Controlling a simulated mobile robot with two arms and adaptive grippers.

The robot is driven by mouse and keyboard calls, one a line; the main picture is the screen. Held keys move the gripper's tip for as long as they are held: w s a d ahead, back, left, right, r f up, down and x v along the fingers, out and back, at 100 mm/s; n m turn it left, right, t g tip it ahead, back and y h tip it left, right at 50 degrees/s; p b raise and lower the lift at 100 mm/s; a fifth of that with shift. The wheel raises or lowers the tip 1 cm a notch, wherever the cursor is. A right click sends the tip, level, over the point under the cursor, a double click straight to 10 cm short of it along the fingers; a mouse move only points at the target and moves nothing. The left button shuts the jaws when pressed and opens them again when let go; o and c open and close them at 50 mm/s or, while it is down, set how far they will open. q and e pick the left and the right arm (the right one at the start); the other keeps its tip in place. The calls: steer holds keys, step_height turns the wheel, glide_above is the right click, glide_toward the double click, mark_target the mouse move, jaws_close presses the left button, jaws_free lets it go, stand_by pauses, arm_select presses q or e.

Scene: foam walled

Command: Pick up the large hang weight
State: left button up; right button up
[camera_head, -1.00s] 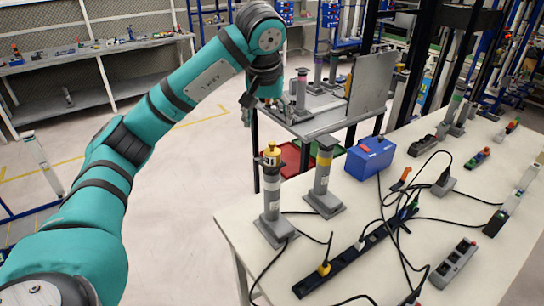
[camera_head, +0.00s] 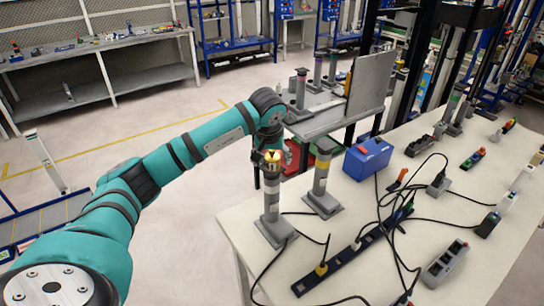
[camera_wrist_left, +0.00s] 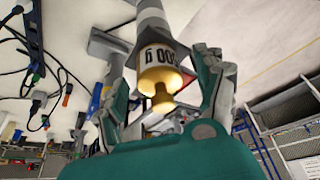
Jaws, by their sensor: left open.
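The large hang weight (camera_head: 272,157) has a gold top and a white band. It stands upright on a grey post with a square foot (camera_head: 276,228) at the near left corner of the white table. In the left wrist view the weight (camera_wrist_left: 158,65) shows its gold knob and a "500 g" label upside down. In the wrist view the left gripper's fingers (camera_wrist_left: 163,72) are open, one on each side of the weight. I cannot tell whether either finger touches it. My right gripper is out of view.
A grey side table (camera_head: 318,127) is behind.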

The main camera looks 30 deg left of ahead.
arm_select(q)
steer(key=shift+w+f, duration=0.15)
steer(key=shift+f, duration=0.15)
steer(key=shift+r, duration=0.15)
jaws_close()
